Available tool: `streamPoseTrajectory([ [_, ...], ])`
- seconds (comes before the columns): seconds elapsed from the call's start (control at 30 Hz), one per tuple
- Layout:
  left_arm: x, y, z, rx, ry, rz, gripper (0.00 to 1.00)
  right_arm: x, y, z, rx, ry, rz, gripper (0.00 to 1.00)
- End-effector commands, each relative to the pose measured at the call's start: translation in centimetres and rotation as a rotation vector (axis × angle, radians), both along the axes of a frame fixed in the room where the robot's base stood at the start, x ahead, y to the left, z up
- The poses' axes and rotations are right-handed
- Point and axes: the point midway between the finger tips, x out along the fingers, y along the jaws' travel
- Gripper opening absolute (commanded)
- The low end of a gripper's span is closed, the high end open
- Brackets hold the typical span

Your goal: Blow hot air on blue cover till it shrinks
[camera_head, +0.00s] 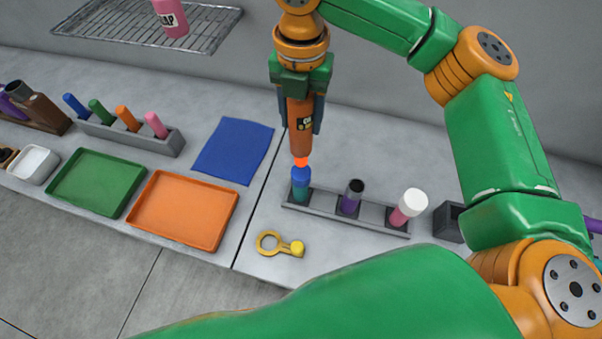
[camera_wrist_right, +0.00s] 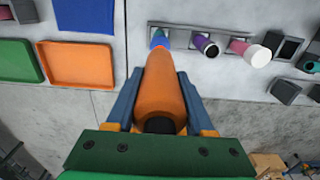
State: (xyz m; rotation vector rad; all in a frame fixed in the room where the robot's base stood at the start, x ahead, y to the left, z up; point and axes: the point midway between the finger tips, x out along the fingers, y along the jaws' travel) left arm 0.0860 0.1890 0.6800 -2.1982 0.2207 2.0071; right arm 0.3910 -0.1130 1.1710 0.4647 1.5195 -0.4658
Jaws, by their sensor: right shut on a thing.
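My right gripper (camera_head: 301,120) is shut on an orange hot-air tool (camera_head: 300,137), which points down with a glowing red-orange tip. The tool also fills the middle of the right wrist view (camera_wrist_right: 160,92). A blue cover (camera_head: 300,175) sits on top of a teal-green tube (camera_head: 301,193) at the left end of a grey rack (camera_head: 331,207). The tool's tip is directly over the blue cover; I cannot tell if they touch. In the right wrist view the cover (camera_wrist_right: 158,38) shows just beyond the tool. My left gripper is not in view.
A purple tube with a black top (camera_head: 352,196) and a pink tube with a white cap (camera_head: 408,206) stand in the rack. A yellow ring-handled tool (camera_head: 279,244) lies in front. Orange (camera_head: 184,208) and green (camera_head: 95,182) trays and a blue cloth (camera_head: 233,150) lie left.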

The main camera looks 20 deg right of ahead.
Motion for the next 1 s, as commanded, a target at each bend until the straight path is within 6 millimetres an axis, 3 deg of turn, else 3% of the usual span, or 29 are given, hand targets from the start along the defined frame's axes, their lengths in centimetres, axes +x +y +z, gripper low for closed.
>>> streamPoseTrajectory([
  [0.17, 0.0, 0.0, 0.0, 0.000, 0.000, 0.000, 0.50, 0.1, 0.1, 0.7, 0.002, -0.003, 0.000, 0.04],
  [0.8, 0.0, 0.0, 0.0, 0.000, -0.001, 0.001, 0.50, 0.0, 0.0, 9.5, -0.001, -0.002, -0.001, 0.04],
  [1.0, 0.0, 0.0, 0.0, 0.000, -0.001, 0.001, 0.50, 0.0, 0.0, 10.1, 0.001, -0.001, 0.000, 0.04],
])
